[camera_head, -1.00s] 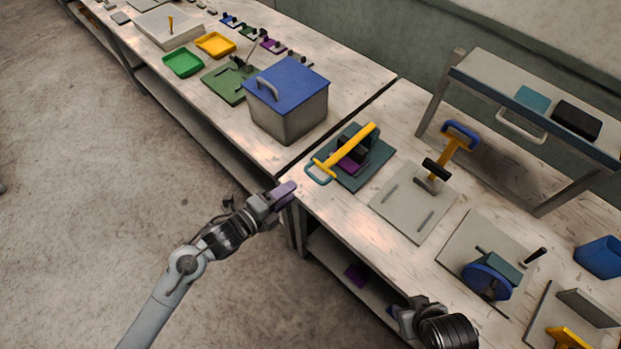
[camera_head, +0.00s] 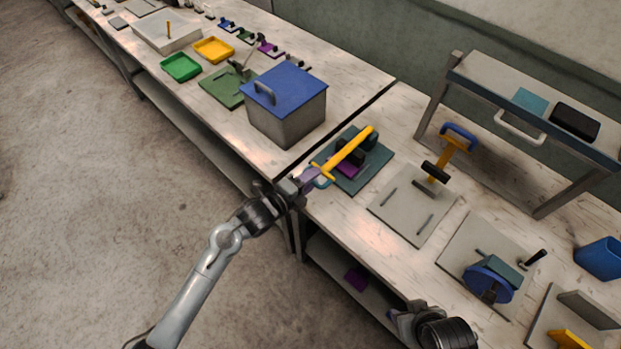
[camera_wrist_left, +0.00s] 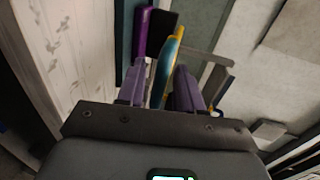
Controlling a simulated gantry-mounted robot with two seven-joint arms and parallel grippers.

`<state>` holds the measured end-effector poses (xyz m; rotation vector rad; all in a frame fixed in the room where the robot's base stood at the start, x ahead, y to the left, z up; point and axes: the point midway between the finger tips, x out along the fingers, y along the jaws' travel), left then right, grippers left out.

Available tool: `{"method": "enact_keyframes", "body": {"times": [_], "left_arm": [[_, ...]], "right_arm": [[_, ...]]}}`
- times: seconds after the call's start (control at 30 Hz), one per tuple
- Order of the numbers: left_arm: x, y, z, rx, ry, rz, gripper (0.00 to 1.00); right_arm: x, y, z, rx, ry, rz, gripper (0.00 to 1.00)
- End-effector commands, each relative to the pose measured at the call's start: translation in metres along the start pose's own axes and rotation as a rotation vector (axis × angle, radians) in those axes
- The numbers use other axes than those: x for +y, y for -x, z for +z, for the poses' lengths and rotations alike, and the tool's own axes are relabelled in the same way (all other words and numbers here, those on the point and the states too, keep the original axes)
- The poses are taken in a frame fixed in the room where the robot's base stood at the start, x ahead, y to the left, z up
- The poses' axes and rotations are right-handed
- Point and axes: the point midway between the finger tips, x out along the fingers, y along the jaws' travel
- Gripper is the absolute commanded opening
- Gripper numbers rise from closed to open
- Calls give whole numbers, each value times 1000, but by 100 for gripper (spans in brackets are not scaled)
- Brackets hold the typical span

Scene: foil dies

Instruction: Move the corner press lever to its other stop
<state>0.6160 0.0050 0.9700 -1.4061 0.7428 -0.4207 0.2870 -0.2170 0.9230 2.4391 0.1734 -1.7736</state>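The corner press has a teal base plate (camera_head: 376,166) at the near left corner of the right-hand table, with dark and purple parts on it. Its yellow lever (camera_head: 350,148) lies low over the base, and its teal handle end (camera_head: 322,181) points to the front edge. My left gripper (camera_head: 311,179) is at this handle end. In the left wrist view the handle (camera_wrist_left: 170,65) shows between the two purple fingers (camera_wrist_left: 160,90), which stand apart with gaps visible. My right gripper (camera_head: 396,314) is low at the front edge, and its finger opening is not clear.
A grey box with a blue lid (camera_head: 288,95) stands left of the press. A blue wheel fixture (camera_head: 490,279) is nearer, and a raised shelf (camera_head: 530,105) stands behind.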

Motion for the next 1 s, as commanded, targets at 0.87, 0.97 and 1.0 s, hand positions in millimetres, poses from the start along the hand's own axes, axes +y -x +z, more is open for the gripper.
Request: {"method": "enact_keyframes", "body": {"times": [0.87,0.97,1.0], "left_arm": [[-14,3,0,0,-1,32,0],[-26,5,0,0,-2,66,0],[-32,6,0,0,-2,84,0]], "right_arm": [[1,16,-5,-2,3,2,43],[1,31,-10,-2,1,1,43],[1,38,-12,-2,0,0,43]]}}
